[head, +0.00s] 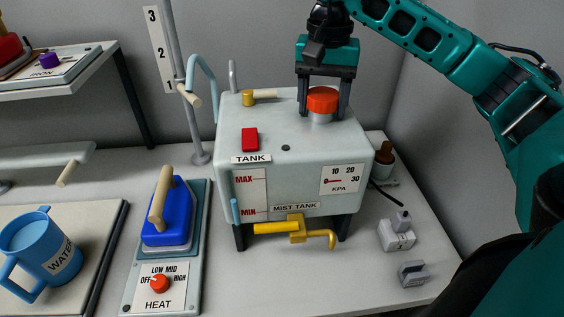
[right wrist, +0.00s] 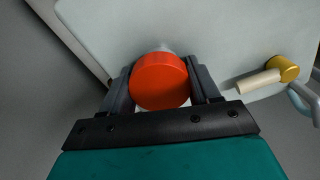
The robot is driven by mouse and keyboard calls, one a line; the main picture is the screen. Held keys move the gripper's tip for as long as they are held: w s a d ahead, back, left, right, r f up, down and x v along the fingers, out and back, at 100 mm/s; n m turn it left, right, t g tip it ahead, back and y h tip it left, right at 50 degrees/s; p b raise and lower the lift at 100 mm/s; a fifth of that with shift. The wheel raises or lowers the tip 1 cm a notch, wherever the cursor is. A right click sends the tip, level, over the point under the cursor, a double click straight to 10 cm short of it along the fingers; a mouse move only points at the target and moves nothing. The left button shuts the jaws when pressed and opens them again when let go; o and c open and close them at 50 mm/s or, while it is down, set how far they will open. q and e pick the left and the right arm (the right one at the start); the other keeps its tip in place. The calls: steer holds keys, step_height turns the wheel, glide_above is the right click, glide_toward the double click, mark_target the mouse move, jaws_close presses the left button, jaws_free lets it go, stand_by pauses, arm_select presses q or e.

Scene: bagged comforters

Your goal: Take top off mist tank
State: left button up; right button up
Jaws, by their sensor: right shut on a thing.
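The mist tank (head: 300,165) is a pale box on dark legs, with MAX, MIN and KPA labels on its front. Its top, an orange-red round cap (head: 322,99), is on the tank's upper face at the right, over a grey neck. My right gripper (head: 323,110) comes from above and is shut on the cap, one finger on each side. In the right wrist view the cap (right wrist: 160,80) sits between the two fingers. Whether the cap is still seated on the neck is hard to tell. My left gripper is not in view.
A brass valve (head: 249,97) and a red block (head: 250,139) are on the tank top. A blue iron (head: 168,215) stands left of the tank, and a blue WATER jug (head: 40,250) further left. Small grey parts (head: 397,232) lie at the right. Walls stand behind and right.

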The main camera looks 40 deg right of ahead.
steer(key=shift+f, duration=0.1)
steer(key=n, duration=0.5)
steer(key=o, duration=1.2)
steer(key=shift+o, duration=0.4)
